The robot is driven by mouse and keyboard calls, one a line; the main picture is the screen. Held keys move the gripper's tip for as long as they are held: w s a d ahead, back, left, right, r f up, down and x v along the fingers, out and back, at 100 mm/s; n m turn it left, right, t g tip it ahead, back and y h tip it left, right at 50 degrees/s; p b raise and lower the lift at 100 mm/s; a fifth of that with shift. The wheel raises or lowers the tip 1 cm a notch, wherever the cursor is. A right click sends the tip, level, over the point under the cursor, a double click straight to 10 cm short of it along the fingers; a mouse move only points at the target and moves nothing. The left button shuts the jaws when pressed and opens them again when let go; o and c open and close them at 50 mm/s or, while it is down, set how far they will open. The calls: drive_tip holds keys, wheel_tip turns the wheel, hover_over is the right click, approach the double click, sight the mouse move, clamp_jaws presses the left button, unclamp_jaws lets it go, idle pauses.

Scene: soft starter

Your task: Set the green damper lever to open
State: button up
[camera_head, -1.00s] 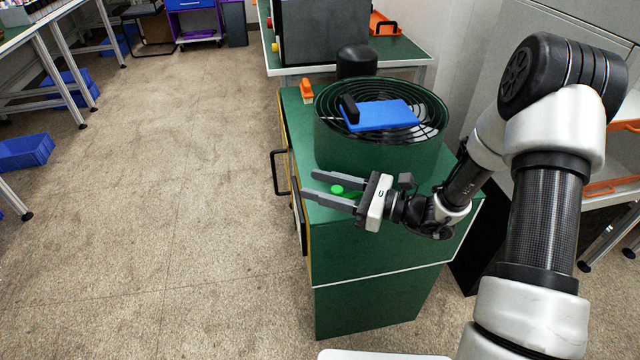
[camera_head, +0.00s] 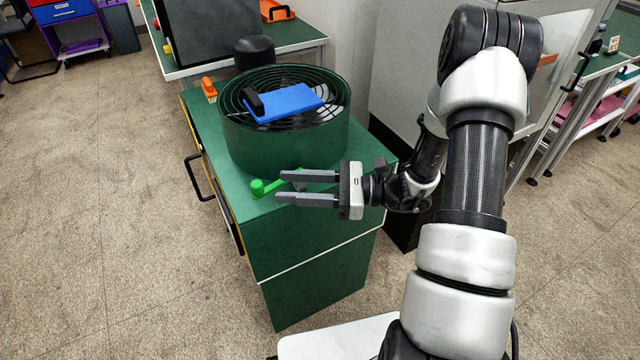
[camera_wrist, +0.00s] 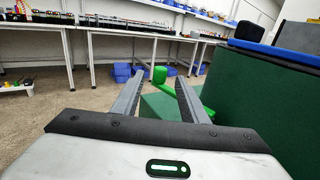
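The green damper lever (camera_head: 260,188) is at the front of the green cabinet (camera_head: 315,240), beside the round green fan housing (camera_head: 285,145). It has a bright green upright knob at its left end, and its arm runs right toward the housing. My gripper (camera_head: 278,187) is open and empty, with its fingers pointing left, just right of the knob. In the wrist view the lever's knob (camera_wrist: 159,75) shows between the two fingertips (camera_wrist: 154,84), beyond them. Part of the lever's arm is hidden behind a finger in the head view.
A black handle (camera_head: 197,178) sticks out from the cabinet's left side. The floor at left is clear.

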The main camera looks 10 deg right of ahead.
drive_tip(key=v, duration=0.5)
drive_tip(key=shift+s+d, duration=0.1)
drive_tip(key=shift+d, duration=0.25)
